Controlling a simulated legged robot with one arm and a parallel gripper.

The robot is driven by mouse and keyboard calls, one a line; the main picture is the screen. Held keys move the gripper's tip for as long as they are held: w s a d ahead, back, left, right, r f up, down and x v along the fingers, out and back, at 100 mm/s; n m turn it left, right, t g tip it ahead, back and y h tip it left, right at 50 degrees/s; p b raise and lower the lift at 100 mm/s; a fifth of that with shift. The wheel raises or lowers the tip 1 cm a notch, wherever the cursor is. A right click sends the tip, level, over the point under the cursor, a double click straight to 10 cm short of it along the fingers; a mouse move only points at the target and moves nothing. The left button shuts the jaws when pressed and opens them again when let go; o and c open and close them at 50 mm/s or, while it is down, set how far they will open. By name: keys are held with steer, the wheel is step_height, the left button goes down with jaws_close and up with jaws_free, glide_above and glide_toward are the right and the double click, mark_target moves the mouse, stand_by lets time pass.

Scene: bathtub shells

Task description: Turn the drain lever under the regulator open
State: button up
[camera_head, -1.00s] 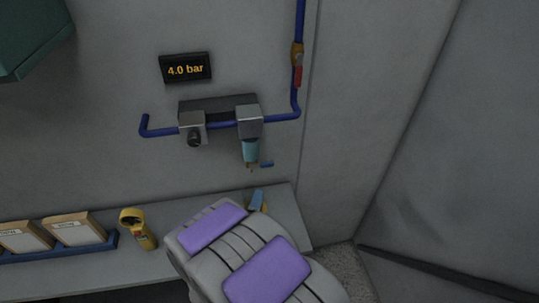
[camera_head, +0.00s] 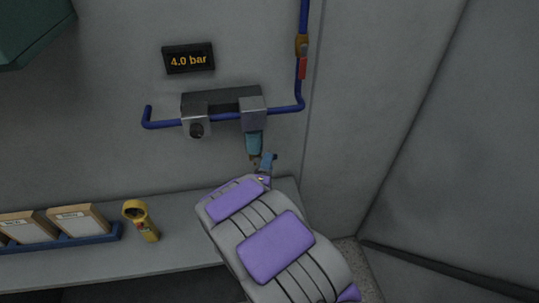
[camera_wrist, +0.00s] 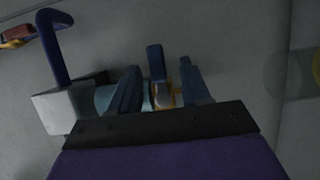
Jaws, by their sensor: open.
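The regulator assembly (camera_head: 253,116) hangs on the wall pipe, with a blue bowl (camera_head: 254,143) pointing down. In the wrist view the drain lever (camera_wrist: 155,61) is a small blue bar by a brass-coloured fitting, beside the bowl. My gripper (camera_head: 265,166) is right under the bowl in the head view, where it largely hides the lever. In the wrist view my gripper (camera_wrist: 160,68) is open, with one finger on each side of the lever. I see a gap to the right finger; contact with either finger is unclear.
A display (camera_head: 188,59) reads 4.0 bar. A valve with a red handle (camera_head: 303,68) is on the vertical blue pipe to the right. A yellow tool (camera_head: 141,220) and a blue tray (camera_head: 66,241) with boxes are on the shelf (camera_head: 185,248) below.

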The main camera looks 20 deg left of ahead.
steer(key=w, duration=0.4)
steer(key=shift+w, duration=0.15)
steer(key=shift+w+a+b, duration=0.3)
steer(key=shift+w+a, duration=0.25)
steer(key=shift+w, duration=0.1)
steer(key=shift+d+r, duration=0.1)
steer(key=shift+d, duration=0.2)
steer(key=c, duration=0.5)
jaws_close()
